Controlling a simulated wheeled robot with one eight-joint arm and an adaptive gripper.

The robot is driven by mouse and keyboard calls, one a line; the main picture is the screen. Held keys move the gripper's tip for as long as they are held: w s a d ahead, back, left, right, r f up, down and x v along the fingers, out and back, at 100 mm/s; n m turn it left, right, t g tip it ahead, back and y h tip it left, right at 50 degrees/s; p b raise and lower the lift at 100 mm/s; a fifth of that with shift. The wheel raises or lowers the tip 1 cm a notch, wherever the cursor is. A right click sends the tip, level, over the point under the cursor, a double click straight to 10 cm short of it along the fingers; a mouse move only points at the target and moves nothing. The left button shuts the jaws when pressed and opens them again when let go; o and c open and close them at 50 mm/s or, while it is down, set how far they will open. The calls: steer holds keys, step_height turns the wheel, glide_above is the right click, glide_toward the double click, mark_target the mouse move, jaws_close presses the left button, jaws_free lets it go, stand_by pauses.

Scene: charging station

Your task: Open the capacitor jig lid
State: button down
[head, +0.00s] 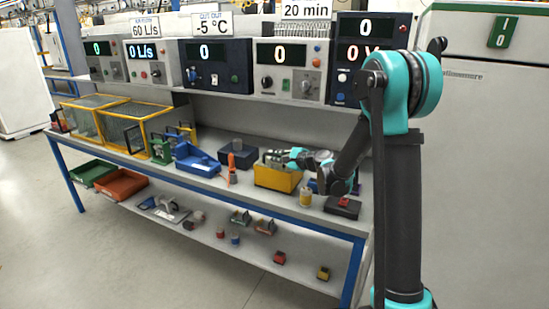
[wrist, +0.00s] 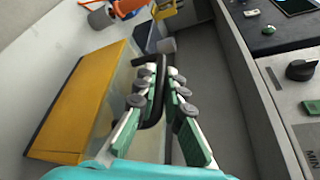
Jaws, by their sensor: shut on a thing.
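A yellow box (head: 277,178), apparently the capacitor jig, stands on the workbench near its right half. Its yellow side (wrist: 82,100) fills the left of the wrist view, with a pale, glassy panel beside it. My gripper (head: 284,158) reaches in from the right, over the top of the box. In the wrist view my gripper (wrist: 158,80) has its green and white fingers closed around a black handle (wrist: 151,115) beside the glassy panel. The fingers hide part of the handle. I cannot tell how far the lid is open.
A dark box (head: 238,153) and an orange tool (head: 231,168) stand left of the yellow box. A blue bin (head: 197,160) is further left. A small pale cylinder (head: 305,196) and a red-topped dark box (head: 343,206) are to the right. Instrument panels (head: 288,70) line the shelf behind.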

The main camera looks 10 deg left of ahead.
steer(key=shift+w+d+r+m, duration=0.15)
steer(key=shift+w+r+m, duration=0.15)
steer(key=shift+r, duration=0.3)
steer(key=w+d+r+m+g, duration=0.2)
steer(key=w+r+m, duration=0.2)
steer(key=w, duration=0.2)
steer(key=w+d+r+m+g+y, duration=0.1)
steer(key=w+d+r+m+g, duration=0.1)
steer(key=w, duration=0.4)
steer(key=shift+d+r+m+g, duration=0.25)
steer(key=shift+r+m+g, duration=0.55)
steer(key=shift+r, duration=0.45)
steer(key=shift+w, duration=0.15)
steer(key=c, duration=1.6)
jaws_free()
steer(key=v, duration=0.7)
